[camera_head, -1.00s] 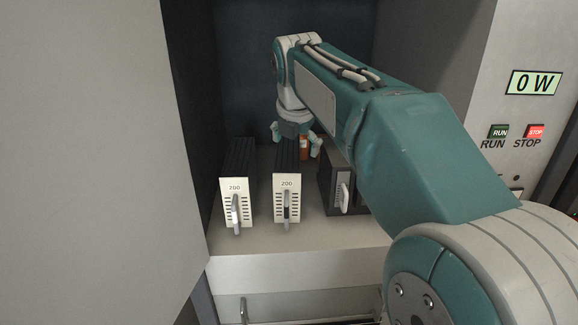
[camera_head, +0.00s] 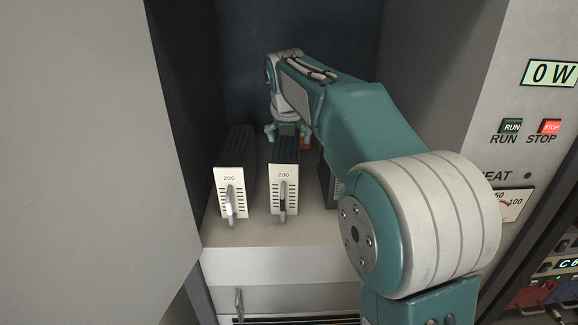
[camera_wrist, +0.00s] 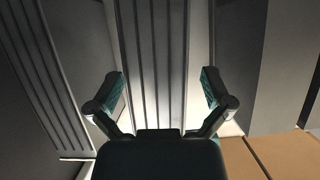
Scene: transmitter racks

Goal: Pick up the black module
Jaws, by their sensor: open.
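A dark, black-fronted module (camera_head: 327,186) stands at the right of the shelf, mostly hidden behind my arm. Two more modules with white "200" faces and black ribbed bodies stand to its left: a middle one (camera_head: 284,187) and a left one (camera_head: 230,190). My gripper (camera_head: 288,132) is open and points down over the rear of the middle module. In the wrist view, the middle module's ribbed black top (camera_wrist: 155,60) lies between the two spread fingers, with gaps showing on both sides. Finger height relative to the top is unclear.
The left module's ribbed top (camera_wrist: 42,85) and a smooth dark surface (camera_wrist: 288,60) flank the gripper in the wrist view. Orange-brown boxes (camera_wrist: 285,152) sit near the right finger. Cabinet walls close in the shelf (camera_head: 262,232) left, right and behind.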

